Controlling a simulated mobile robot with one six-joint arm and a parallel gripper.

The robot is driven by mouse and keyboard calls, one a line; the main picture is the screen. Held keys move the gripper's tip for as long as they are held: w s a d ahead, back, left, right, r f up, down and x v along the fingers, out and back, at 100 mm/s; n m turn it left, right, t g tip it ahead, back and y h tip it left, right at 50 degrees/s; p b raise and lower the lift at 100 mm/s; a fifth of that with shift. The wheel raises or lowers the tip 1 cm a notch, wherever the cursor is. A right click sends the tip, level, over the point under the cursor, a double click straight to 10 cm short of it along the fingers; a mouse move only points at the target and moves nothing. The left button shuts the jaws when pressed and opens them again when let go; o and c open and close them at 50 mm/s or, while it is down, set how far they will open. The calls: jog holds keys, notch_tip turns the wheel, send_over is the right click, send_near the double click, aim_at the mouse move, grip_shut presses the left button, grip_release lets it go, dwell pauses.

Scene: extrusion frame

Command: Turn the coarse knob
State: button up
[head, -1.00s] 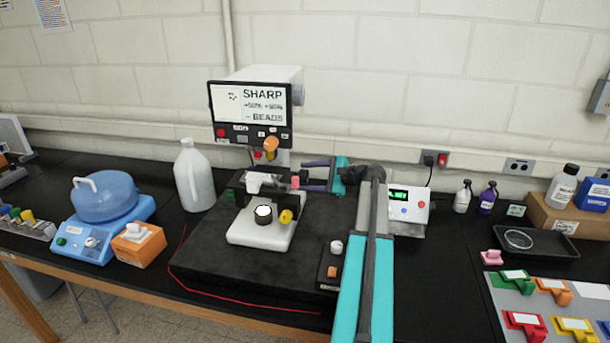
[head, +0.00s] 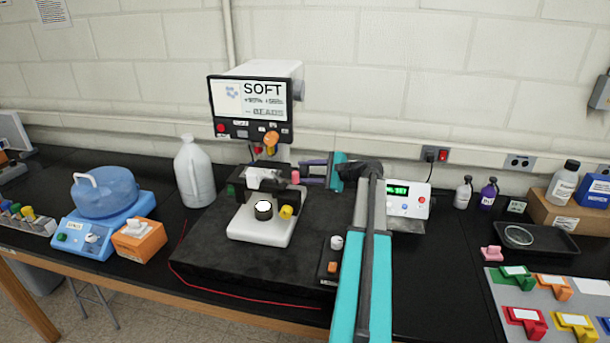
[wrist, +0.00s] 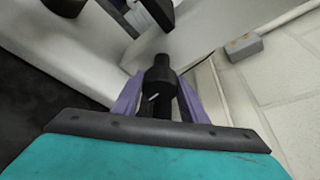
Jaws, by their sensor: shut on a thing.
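The microscope (head: 265,229) stands on a dark mat, with a screen (head: 249,101) that reads SOFT. My gripper (head: 304,172) reaches in from the right beside the microscope's stage, at the pink knob (head: 295,177). In the wrist view, the purple fingers of my gripper (wrist: 159,82) are shut around a black knob (wrist: 159,74) with a small white mark. In the head view this black knob is hidden or too small to tell. A yellow knob (head: 286,212) sits low on the base and an orange knob (head: 271,138) under the screen.
A white jug (head: 194,175) stands left of the microscope. A box with a green display (head: 407,201) stands close to the right of my arm. A small control box (head: 332,265) sits on the mat's front right. A blue-lidded device (head: 105,200) is farther left.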

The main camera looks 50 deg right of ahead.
jog(key=shift+b, duration=0.4)
jog(key=o, duration=1)
jog(key=shift+s, duration=0.1)
jog(key=b+v, duration=0.4)
jog(key=v, duration=0.9)
jog(key=shift+s, duration=0.4)
dwell(0.4)
